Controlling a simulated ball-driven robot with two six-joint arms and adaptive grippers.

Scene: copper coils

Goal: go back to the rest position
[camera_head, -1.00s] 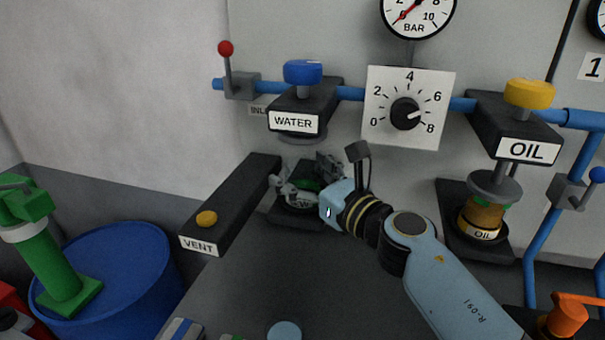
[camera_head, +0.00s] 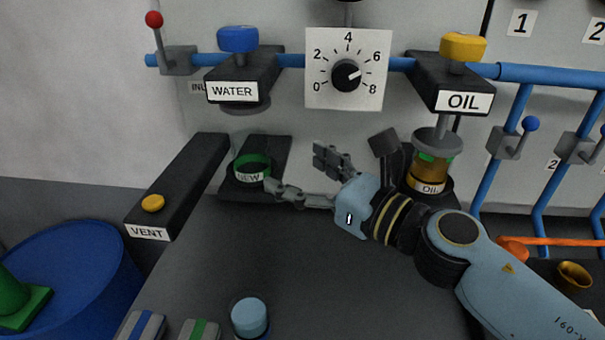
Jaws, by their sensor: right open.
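My right gripper (camera_head: 300,178) is open and empty in the head view, above the dark bench. Its fingers spread toward the left, just right of the green-ringed canister labelled NEW (camera_head: 252,168). That canister stands on a black base under the WATER station (camera_head: 232,91). My right arm reaches in from the lower right and partly covers the base of the OIL station. My left gripper is not in view.
The amber OIL canister (camera_head: 428,174) stands close behind my right wrist. A black VENT box (camera_head: 180,188) with a yellow button is on the left. A blue-capped item (camera_head: 249,318) stands at the front edge. A blue barrel (camera_head: 75,265) stands at lower left.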

